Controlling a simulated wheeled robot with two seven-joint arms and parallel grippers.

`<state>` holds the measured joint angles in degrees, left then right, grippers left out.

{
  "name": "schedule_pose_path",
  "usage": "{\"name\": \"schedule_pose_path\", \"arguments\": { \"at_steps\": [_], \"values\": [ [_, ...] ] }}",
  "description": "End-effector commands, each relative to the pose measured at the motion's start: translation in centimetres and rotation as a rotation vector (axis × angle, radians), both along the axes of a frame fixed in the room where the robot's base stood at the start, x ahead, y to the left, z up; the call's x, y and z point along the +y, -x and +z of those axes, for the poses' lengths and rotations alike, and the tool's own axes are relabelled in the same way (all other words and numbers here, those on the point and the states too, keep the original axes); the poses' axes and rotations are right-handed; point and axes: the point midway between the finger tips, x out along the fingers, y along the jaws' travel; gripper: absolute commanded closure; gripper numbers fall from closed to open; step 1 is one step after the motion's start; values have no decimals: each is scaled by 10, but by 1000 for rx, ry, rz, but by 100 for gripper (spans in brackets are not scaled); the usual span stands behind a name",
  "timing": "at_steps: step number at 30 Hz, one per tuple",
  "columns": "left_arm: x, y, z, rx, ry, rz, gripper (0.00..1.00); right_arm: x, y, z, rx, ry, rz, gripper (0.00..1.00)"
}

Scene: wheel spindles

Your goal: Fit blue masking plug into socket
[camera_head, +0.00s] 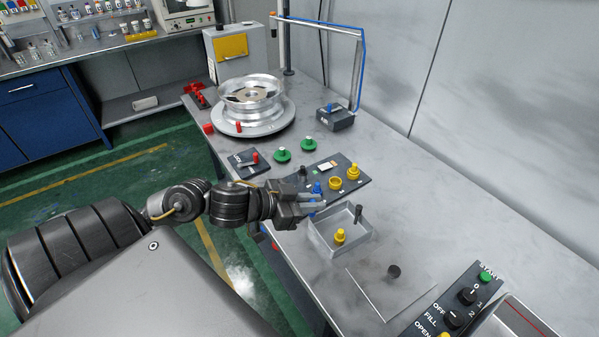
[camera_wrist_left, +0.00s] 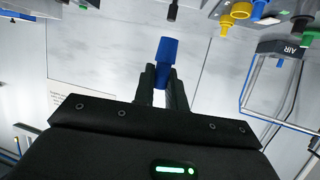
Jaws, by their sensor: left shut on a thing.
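My left gripper (camera_head: 314,204) is shut on a blue plug, which stands up between the fingertips in the left wrist view (camera_wrist_left: 165,52). In the head view the gripper is over the near edge of the dark socket panel (camera_head: 362,184). A blue piece (camera_head: 317,188) shows right at the fingers there; I cannot tell whether it is the held plug. The panel carries yellow plugs (camera_head: 352,171) and a dark knob (camera_head: 303,172). Which socket is free is hidden or too small to tell. My right gripper is not in view.
A metal tray (camera_head: 318,238) with a yellow plug (camera_head: 340,236) and a dark pin (camera_head: 358,213) is close in front of the gripper. Green plugs (camera_head: 282,155), a wheel (camera_head: 250,92) and an AIR box (camera_head: 335,117) stand farther back.

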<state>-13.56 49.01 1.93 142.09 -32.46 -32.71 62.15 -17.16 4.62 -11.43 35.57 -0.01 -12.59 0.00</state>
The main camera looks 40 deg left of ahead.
Motion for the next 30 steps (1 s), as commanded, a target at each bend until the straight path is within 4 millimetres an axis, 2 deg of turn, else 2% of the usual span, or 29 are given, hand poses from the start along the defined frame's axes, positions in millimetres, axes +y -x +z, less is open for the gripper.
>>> {"name": "schedule_pose_path", "arguments": {
  "at_steps": [3,7,11,16,22,26,30],
  "values": [
    [10,8,1,15,1,66,100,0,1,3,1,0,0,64],
    [14,10,0,17,2,88,100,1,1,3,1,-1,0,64],
    [18,6,-7,15,-4,85,100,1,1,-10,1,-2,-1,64],
    [33,-9,-22,11,-8,86,100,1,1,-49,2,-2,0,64],
    [47,-23,-31,9,-4,85,100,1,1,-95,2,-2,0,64],
    [72,-47,-36,20,5,95,100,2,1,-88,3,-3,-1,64],
    [91,-65,-62,21,9,93,100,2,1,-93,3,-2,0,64]
  ]
}}
